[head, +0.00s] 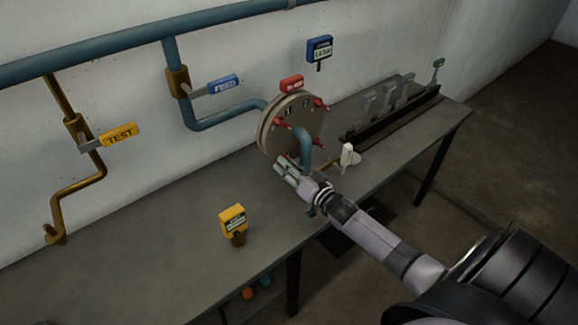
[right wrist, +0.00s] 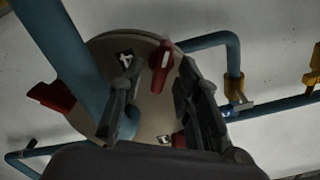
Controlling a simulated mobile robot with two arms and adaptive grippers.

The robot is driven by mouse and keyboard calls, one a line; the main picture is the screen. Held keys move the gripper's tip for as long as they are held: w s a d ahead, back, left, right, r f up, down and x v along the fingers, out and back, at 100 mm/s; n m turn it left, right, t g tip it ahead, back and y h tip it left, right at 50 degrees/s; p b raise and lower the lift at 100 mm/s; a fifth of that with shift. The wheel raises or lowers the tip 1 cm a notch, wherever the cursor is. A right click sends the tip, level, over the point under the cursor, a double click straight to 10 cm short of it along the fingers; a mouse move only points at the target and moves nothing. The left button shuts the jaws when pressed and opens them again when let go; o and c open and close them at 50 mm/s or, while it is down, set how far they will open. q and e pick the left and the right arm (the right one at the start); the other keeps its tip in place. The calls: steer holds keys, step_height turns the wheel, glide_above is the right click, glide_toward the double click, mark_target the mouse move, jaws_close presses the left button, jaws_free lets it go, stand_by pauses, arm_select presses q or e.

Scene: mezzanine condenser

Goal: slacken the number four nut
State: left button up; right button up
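A round beige flange cover (head: 281,112) stands on the bench with red winged nuts around its face and a blue pipe at its middle. In the right wrist view, a label reading 4 (right wrist: 124,58) sits upside down on the cover, beside a red nut (right wrist: 162,66) with a pale stripe. My right gripper (head: 285,170) is at the cover's lower left. In the wrist view its two fingers (right wrist: 158,82) are apart, with the red nut seen between their tips; whether they touch it I cannot tell. My left gripper is out of view.
The blue pipe (right wrist: 62,50) passes close by one finger. A dark rack (head: 392,117) stands behind. The left bench is mostly clear.

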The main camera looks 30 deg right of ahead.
jaws_close()
stand_by(0.4)
steer(key=shift+n, duration=0.5)
steer(key=shift+a+f+n+b, duration=0.15)
steer(key=shift+n+b, duration=0.5)
steer(key=shift+n, duration=3.25)
steer(key=shift+a+r+n+b, duration=0.15)
steer(key=shift+n+b, duration=0.45)
steer(key=shift+n, duration=3.3)
steer(key=shift+f, duration=0.1)
